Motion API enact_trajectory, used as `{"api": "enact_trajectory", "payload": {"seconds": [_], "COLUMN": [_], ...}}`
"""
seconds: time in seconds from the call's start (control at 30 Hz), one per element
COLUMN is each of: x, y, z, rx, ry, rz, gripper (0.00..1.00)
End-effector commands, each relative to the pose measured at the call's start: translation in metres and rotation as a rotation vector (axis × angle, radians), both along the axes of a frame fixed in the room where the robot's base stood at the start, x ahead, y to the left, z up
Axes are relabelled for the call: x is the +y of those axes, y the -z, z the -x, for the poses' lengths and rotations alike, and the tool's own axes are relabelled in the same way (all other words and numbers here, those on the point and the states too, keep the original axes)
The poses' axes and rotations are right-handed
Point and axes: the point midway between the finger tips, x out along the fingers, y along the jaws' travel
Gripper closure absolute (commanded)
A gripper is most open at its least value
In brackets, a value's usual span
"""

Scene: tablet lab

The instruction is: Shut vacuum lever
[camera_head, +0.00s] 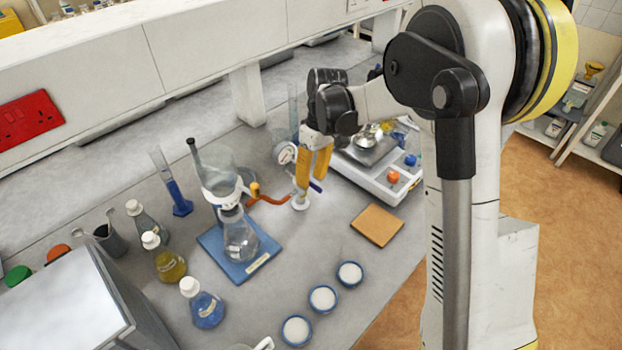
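The vacuum lever appears to be the small dark blue handle (316,186) on a slim stand with a round white base (299,204). A pressure gauge (287,153) sits at the stand's upper left. An orange hose (268,200) runs from the stand to the filter flask (240,238), which has a glass funnel on top and stands on a blue mat (214,239). My gripper (312,182) has yellow fingers and points down at the stand, with its tips beside the blue handle. The fingers cover part of the stand. Whether they touch the handle or how wide they are apart is unclear.
A brown square pad (377,225) and several white-filled dishes (323,298) lie in front. Stoppered flasks (170,264) and a blue-based cylinder (178,198) stand left. A shelf (180,50) overhangs the back.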

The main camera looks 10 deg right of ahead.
Motion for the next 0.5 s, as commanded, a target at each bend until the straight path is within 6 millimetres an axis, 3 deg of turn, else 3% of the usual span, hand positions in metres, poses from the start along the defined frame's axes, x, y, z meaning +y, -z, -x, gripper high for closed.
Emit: {"api": "enact_trajectory", "payload": {"seconds": [0.5], "x": [-0.016], "y": [-0.098], "z": [-0.011], "rx": [0.000], "ry": [0.000], "rz": [0.000], "gripper": [0.67]}}
